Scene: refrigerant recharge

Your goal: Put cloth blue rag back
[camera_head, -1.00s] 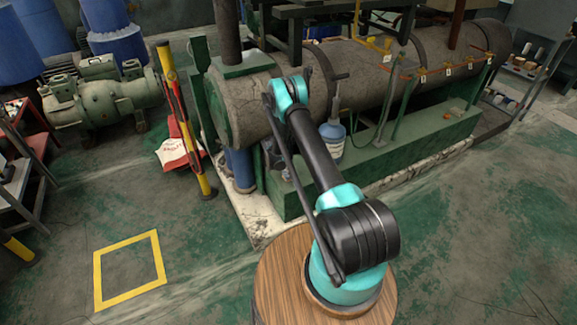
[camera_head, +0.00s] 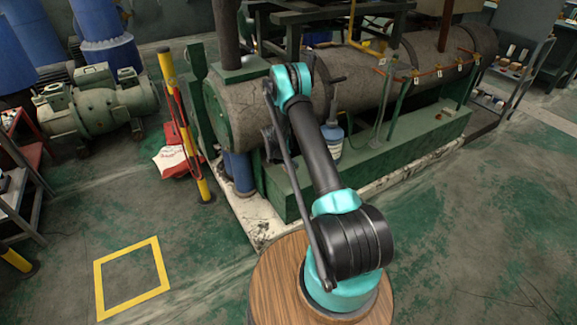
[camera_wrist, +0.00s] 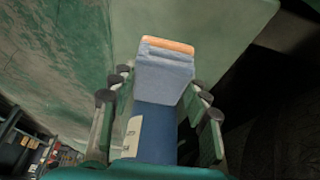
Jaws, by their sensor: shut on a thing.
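In the wrist view, a folded light blue-grey cloth (camera_wrist: 163,77) with an orange strip (camera_wrist: 168,46) along its far edge sits between the fingertips of my gripper (camera_wrist: 161,88). My gripper is shut on it. I take it for the blue rag. A darker blue surface (camera_wrist: 154,125) with a cream patch (camera_wrist: 133,136) shows nearer the camera between the fingers; I cannot tell what it belongs to. In the head view my arm hides most of the gripper, and the rag cannot be made out.
A large grey tank (camera_head: 380,70) lies on a green base (camera_head: 405,150). A blue bottle (camera_head: 333,139) stands there beside my arm. A yellow post (camera_head: 186,125) stands left of the tank. A yellow floor square (camera_head: 160,262) is empty. The floor at right is clear.

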